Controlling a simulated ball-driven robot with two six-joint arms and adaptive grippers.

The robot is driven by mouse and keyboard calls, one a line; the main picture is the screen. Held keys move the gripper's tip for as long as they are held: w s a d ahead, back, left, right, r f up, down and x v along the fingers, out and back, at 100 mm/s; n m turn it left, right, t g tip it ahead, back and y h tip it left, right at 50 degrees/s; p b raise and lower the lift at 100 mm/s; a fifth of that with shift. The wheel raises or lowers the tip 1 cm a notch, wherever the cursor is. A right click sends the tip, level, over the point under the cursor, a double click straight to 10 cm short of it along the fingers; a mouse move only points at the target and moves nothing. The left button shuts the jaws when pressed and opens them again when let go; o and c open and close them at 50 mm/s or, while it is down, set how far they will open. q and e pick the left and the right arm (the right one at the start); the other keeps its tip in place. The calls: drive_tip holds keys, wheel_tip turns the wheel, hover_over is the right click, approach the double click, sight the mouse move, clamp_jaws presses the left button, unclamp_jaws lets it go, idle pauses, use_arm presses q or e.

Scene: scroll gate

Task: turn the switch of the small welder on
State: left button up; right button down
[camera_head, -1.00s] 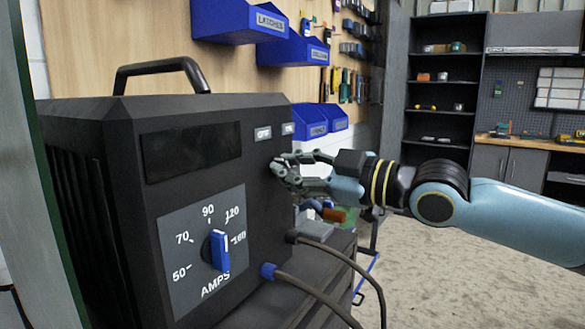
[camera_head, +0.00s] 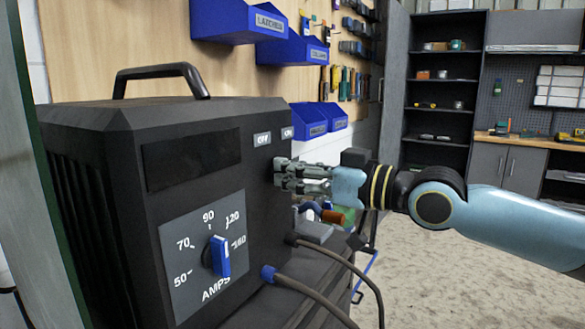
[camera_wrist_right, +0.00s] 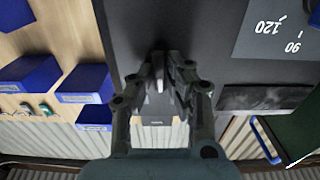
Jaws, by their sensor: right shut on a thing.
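The small welder (camera_head: 120,220) is a black box with a top handle, standing at the left of the head view. Its front has a blue AMPS knob (camera_head: 219,256) and OFF and ON labels (camera_head: 263,138) near the upper right. My right gripper (camera_head: 279,174) is at the front face just below these labels, its fingers closed together. In the right wrist view the fingers (camera_wrist_right: 162,72) are shut on a small light-coloured piece at the black face, which looks like the switch. The switch is mostly hidden by the fingers. My left gripper is not in view.
Two cables (camera_head: 325,262) leave the welder's lower front. Blue bins (camera_head: 290,50) hang on the wooden wall behind. A dark shelf (camera_head: 440,100) and a workbench stand at the back right. The floor (camera_head: 450,275) at right is clear.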

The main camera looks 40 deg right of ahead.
sight(276, 109)
drive_tip(key=shift+w+d+f+m+p, duration=0.1)
drive_tip(key=shift+m+p, duration=0.25)
drive_tip(key=shift+m, duration=1.75)
drive_tip(key=shift+d+m+p, duration=0.1)
drive_tip(key=shift+m+p, duration=0.25)
drive_tip(key=shift+m, duration=1.75)
drive_tip(key=c, duration=1.3)
unclamp_jaws()
drive_tip(key=shift+c, duration=0.2)
drive_tip(key=shift+r, duration=5)
